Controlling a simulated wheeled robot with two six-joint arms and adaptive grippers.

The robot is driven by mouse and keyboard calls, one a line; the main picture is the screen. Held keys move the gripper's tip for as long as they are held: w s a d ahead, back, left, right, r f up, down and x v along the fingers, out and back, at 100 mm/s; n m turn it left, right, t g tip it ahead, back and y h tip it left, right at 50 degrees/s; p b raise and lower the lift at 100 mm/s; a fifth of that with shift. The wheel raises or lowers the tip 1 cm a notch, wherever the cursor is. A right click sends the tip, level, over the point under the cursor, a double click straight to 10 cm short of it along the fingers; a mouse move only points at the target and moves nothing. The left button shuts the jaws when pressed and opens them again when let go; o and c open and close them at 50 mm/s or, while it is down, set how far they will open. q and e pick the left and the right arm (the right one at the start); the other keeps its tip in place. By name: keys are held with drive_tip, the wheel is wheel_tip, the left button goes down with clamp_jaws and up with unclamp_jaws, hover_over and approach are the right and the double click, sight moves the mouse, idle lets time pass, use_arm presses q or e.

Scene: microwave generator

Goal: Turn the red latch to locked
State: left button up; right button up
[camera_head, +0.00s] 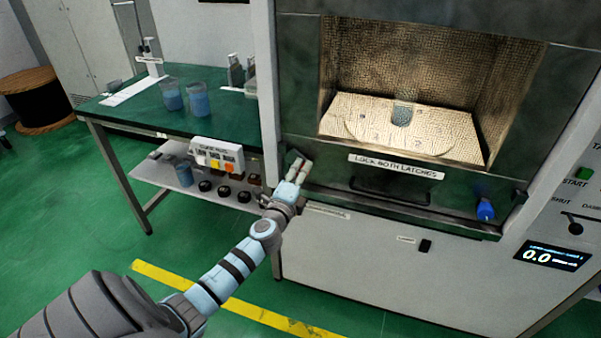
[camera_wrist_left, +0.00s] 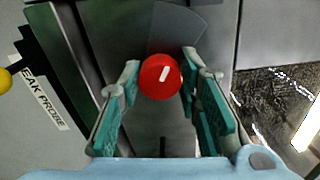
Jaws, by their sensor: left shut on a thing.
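The red latch (camera_wrist_left: 160,77) is a round red knob with a short white mark, slightly tilted from upright in the left wrist view. My left gripper (camera_wrist_left: 161,70) has one finger on each side of the knob and is shut on it. In the head view my left gripper (camera_head: 298,166) is at the left end of the front panel below the chamber, and it hides the red latch there. A blue latch (camera_head: 485,209) is at the panel's right end. A label reading "LOCK BOTH LATCHES" (camera_head: 397,166) is between them. My right gripper is not in view.
The lit chamber (camera_head: 350,125) stands open with a beaker (camera_head: 402,115) inside. A green table (camera_head: 125,113) with beakers stands at the left. The display (camera_head: 552,256) at the right reads 0.0. A yellow ball (camera_wrist_left: 4,80) is near the leak probe label.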

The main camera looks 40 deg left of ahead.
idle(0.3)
use_arm(q)
drive_tip(key=o, duration=1.1)
drive_tip(key=shift+o, duration=0.2)
drive_tip(key=v, duration=1.2)
